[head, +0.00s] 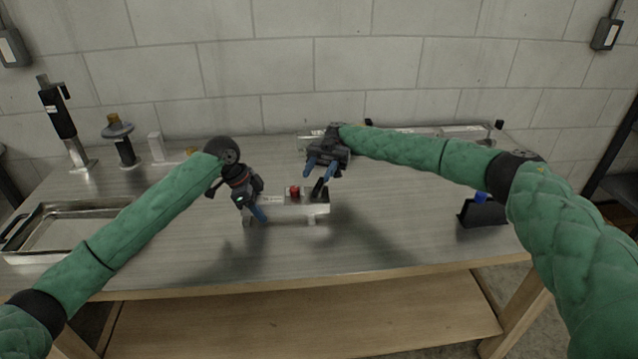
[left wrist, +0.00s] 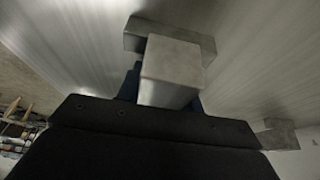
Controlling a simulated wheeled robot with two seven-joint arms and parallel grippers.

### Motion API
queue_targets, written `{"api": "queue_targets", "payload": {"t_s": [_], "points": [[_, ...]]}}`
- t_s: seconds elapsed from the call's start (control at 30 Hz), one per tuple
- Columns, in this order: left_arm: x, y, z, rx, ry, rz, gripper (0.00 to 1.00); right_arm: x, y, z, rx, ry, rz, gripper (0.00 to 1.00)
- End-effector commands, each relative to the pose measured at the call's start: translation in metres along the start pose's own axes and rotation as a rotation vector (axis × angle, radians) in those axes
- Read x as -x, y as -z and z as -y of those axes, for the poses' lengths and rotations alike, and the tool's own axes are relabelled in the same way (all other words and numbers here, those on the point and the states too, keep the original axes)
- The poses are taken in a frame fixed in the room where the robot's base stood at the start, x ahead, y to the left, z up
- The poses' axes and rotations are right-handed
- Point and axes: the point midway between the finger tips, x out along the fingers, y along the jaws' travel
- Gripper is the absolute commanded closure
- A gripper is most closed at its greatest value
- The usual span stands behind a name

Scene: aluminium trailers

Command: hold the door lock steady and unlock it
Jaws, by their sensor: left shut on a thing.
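The door lock (head: 312,209) is a grey metal body on the table, with a red knob (head: 294,191) and a black lever (head: 318,188) on top. My left gripper (head: 257,212) is at its left end, shut on it. In the left wrist view a square grey metal piece of the lock (left wrist: 170,70) stands in front of my left gripper, with a blue finger partly hidden behind it. My right gripper (head: 320,172) is above the right part of the lock, fingers apart, close to the black lever. I cannot tell whether it touches the lever.
A metal tray (head: 75,228) lies at the left. Upright tools (head: 122,140) stand at the back left. A black holder with a blue part (head: 482,211) is at the right. A long metal tray (head: 455,131) lies along the back wall. The table front (head: 370,250) is clear.

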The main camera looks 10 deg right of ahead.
Motion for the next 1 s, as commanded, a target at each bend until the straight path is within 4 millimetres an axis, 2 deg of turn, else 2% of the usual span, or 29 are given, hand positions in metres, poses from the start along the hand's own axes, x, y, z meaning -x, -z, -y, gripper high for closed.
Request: {"api": "queue_targets", "payload": {"t_s": [0.1, 0.3, 0.8, 1.0], "points": [[0.000, -0.001, 0.000, 0.001, 0.000, 0.001, 0.93, 0.000, 0.021, 0.001, 0.001, 0.000, 0.000, 0.62], [0.000, -0.001, 0.000, 0.001, 0.000, 0.001, 0.93, 0.001, 0.044, 0.001, 0.000, -0.001, 0.001, 0.62], [0.000, -0.001, 0.000, 0.001, 0.000, 0.002, 0.93, 0.001, 0.053, 0.000, 0.000, 0.000, 0.002, 0.62], [0.000, -0.001, 0.000, 0.001, 0.000, 0.002, 0.93, 0.009, 0.075, 0.003, 0.012, -0.010, 0.030, 0.62]]}}
